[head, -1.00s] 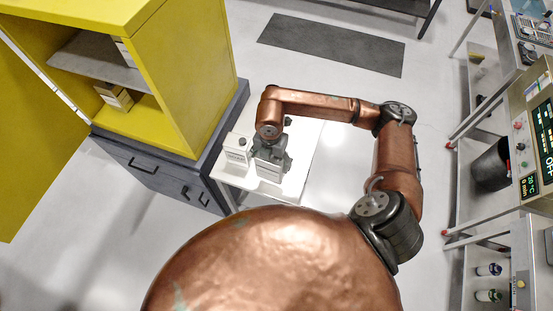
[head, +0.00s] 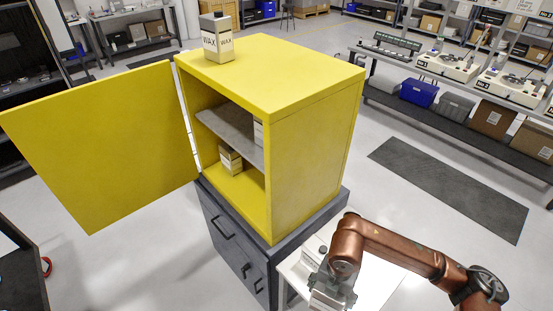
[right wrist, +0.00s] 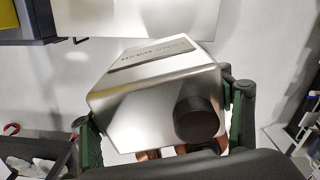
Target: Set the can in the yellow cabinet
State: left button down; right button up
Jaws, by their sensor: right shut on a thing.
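The yellow cabinet (head: 315,150) stands in the middle of the head view. Its door (head: 100,145) is swung wide open to the left, and a grey shelf (head: 230,132) divides the inside. My right gripper (head: 333,288) is at the lower edge of the head view, right of and below the cabinet. It is shut on a pale metallic can (head: 328,302), partly cut off there. In the right wrist view the can (right wrist: 150,100), with a black cap and dark label, sits tilted between the fingers (right wrist: 160,118). My left gripper is not in view.
A small box (head: 230,158) stands on the cabinet's lower floor; another (head: 258,132) is at the shelf's right. A WAX can (head: 216,40) is on top. The cabinet rests on a dark drawer base (head: 230,235). A white table (head: 372,285) stands below the gripper.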

jog(key=n, duration=0.5)
jog(key=shift+w+d+r, duration=0.1)
jog(key=shift+w+d, duration=0.2)
jog(key=shift+w, duration=0.1)
jog(key=n, duration=0.5)
jog(key=shift+w+d+r, duration=0.1)
jog(key=shift+w+d, duration=0.2)
jog(key=shift+w, duration=0.05)
jog(key=n, duration=0.5)
jog(key=shift+w+d+r+n+b, duration=0.1)
jog(key=shift+w+d+n+b, duration=0.2)
jog(key=shift+w+b, duration=0.05)
jog(key=w+d+n, duration=0.1)
jog(key=n, duration=0.8)
jog(key=w+d+r+n, duration=0.1)
jog(key=n, duration=0.8)
jog(key=w+d+n+b, duration=0.1)
jog(key=n, duration=0.7)
jog(key=shift+w+r+n, duration=0.2)
jog(key=shift+w+n, duration=0.05)
jog(key=shift+n, duration=0.15)
